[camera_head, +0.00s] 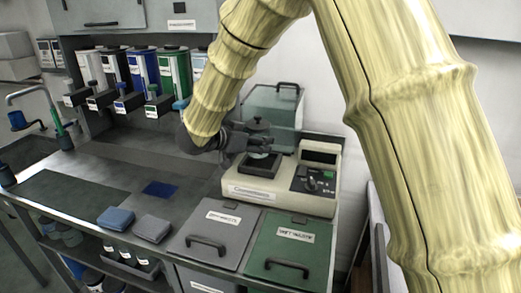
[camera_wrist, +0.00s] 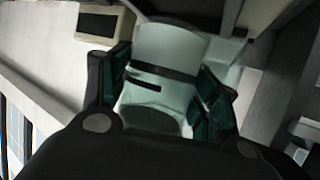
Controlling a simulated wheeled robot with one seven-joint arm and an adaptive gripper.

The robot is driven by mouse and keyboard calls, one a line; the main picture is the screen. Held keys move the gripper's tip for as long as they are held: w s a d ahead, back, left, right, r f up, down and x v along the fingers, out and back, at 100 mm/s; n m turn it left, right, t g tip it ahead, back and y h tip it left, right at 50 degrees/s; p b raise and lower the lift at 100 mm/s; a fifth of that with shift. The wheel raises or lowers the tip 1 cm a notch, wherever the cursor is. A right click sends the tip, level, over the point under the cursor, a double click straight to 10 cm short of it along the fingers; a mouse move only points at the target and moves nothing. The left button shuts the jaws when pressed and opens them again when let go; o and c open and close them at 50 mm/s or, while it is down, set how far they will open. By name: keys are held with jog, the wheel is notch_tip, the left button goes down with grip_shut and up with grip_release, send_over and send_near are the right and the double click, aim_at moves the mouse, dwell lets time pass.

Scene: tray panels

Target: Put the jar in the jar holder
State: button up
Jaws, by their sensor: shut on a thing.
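My gripper (camera_head: 262,142) reaches in from the left, low over a cream bench instrument. It is shut on a small grey jar (camera_head: 258,126) with a knob-like top, which stands roughly upright and is partly hidden by the fingers. In the wrist view a pale, rounded body fills the space between the two dark green fingers (camera_wrist: 166,95). A dark square plate (camera_head: 261,164) on the instrument lies just below the gripper. No part is clearly marked as the jar holder. I cannot tell whether the jar touches the plate.
The cream instrument (camera_head: 248,188) has a screen and control panel at its right. A teal box (camera_head: 271,104) with a black handle stands close behind. Grey (camera_head: 205,236) and green (camera_head: 290,252) waste lids lie in front. The bench at left has free room.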

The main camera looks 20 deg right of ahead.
jog(key=shift+d+f, duration=0.1)
jog(key=shift+d, duration=0.6)
notch_tip(320, 180, down, 3)
jog(key=shift+r, duration=0.2)
jog(key=shift+w+a+f, duration=0.1)
jog(key=shift+f, duration=0.35)
jog(key=o, duration=1.3)
